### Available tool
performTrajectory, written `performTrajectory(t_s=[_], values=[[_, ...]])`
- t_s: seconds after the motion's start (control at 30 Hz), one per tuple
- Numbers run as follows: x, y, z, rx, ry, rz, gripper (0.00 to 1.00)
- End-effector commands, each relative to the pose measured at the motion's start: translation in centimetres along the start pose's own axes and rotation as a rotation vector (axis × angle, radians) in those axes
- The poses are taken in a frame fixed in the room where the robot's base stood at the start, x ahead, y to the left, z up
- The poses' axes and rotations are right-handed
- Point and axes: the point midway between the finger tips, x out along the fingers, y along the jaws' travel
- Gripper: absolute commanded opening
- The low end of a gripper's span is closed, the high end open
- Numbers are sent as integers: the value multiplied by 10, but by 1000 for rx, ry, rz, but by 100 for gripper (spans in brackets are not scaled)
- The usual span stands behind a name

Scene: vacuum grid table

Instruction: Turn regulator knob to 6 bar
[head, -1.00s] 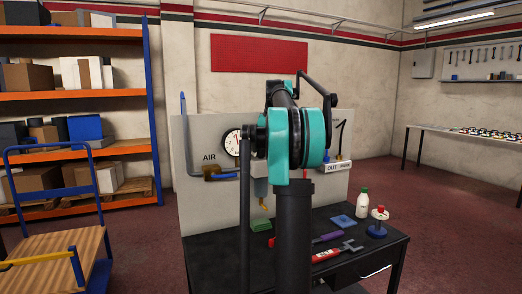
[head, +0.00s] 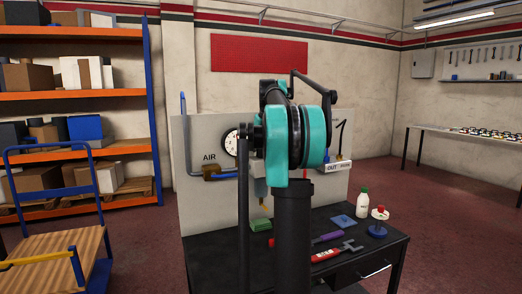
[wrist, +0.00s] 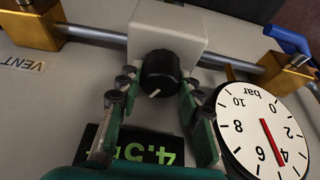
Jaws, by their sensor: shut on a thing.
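The black regulator knob (wrist: 160,72) with a white pointer line is in the wrist view, on the front of a white regulator block (wrist: 168,32). My gripper (wrist: 158,80) has its teal and dark fingers on both sides of the knob, shut on it. The round pressure gauge (wrist: 245,118) is at the right; its red needle points near 4, slightly toward 6. A dark display (wrist: 145,150) with green digits, seeming to read 4.5, is partly covered by my gripper. In the head view my arm hides the knob, and the gauge (head: 230,143) shows only partly.
Brass fittings (wrist: 28,25) and a metal pipe flank the regulator block, with a blue valve handle (wrist: 288,38) at upper right.

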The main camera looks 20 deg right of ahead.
Motion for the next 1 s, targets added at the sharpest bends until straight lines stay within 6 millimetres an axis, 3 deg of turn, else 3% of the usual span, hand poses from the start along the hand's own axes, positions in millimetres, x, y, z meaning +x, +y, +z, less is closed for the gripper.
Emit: performTrajectory(t_s=[0.6, 1.0], values=[[0, -1, 0, 471, 1, 196, 6], [0, 0, 0, 590, -1, 245, 6]])
